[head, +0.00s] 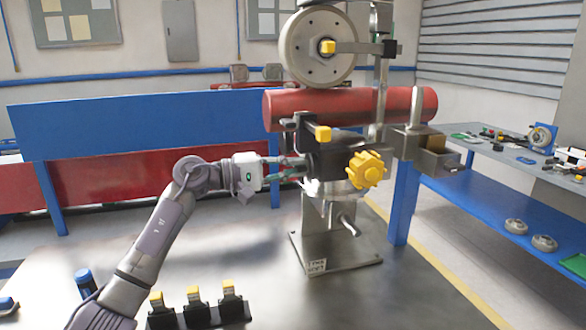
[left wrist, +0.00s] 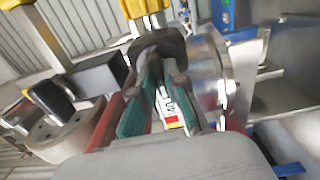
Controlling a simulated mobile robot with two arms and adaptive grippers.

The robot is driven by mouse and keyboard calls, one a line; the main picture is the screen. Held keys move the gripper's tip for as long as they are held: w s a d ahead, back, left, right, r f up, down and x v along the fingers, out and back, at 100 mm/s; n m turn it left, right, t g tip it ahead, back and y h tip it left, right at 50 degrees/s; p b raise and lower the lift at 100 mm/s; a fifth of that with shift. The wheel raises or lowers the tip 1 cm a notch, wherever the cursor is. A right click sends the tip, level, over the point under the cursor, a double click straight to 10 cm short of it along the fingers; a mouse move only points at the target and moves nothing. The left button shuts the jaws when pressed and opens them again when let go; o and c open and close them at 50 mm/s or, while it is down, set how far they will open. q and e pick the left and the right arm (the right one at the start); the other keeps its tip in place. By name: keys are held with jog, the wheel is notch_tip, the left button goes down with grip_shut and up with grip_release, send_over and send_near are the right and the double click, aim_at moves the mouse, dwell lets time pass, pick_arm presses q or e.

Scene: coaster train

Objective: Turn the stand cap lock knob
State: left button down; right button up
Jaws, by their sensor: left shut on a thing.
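The metal stand (head: 318,215) stands on a square base plate on the table and carries a red cylinder and a wheel. A yellow star-shaped knob (head: 366,169) sits on the near right of its head. My left gripper (head: 297,168) reaches in from the left and is shut at the left side of the stand's head. In the left wrist view, its green-padded fingers (left wrist: 158,85) close around a dark rounded part (left wrist: 158,45). A yellow part (left wrist: 142,10) shows just beyond it. I cannot tell for sure which knob is the cap lock knob. My right gripper is out of view.
The red cylinder (head: 350,106) and wheel (head: 317,47) rise above the stand. A black holder with yellow-topped pieces (head: 194,296) lies at the table's front. A blue workbench (head: 520,220) with parts stands right. The table left of the stand is mostly clear.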

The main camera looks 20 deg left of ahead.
pick_arm(q)
jog(key=shift+f+n+b, duration=0.15)
jog(key=shift+n+b, duration=0.4)
jog(key=shift+n, duration=0.25)
jog(key=n+b, duration=0.1)
jog(key=n, duration=0.1)
jog(key=shift+n, duration=1.2)
jog(key=n+p, duration=0.2)
jog(key=n, duration=1)
jog(key=shift+r, duration=0.2)
